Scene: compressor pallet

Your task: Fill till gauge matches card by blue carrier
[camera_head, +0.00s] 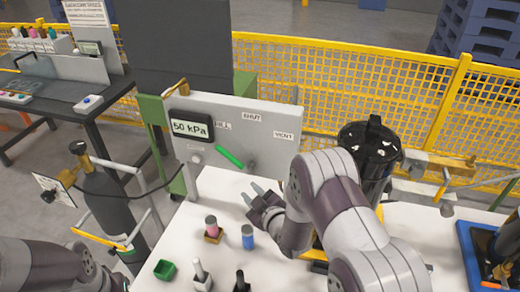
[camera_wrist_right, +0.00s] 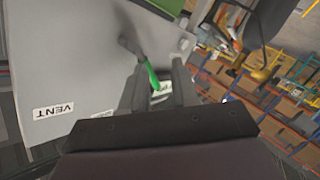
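The gauge (camera_head: 192,128) on the grey panel (camera_head: 280,115) reads 50 kPa. The green lever (camera_head: 229,157) points left, below the FILL label (camera_head: 222,126). SHUT (camera_head: 251,117) and VENT (camera_head: 284,135) labels are to its right. My right gripper (camera_head: 256,194) is open and empty, below and apart from the lever. In the right wrist view its fingers (camera_wrist_right: 160,92) are apart, with the green lever (camera_wrist_right: 152,74) showing beyond and between them. A blue tray (camera_head: 470,262) is at the right edge; I cannot make out a readable card beside it. My left gripper is outside the view.
On the white table are a blue cylinder (camera_head: 248,237), a pink-topped cylinder (camera_head: 212,226), a green box (camera_head: 165,269) and small bottles. A black canister (camera_head: 372,150) stands behind my right arm. A dark gas cylinder (camera_head: 110,205) is left of the table. Yellow fencing (camera_head: 410,95) runs behind.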

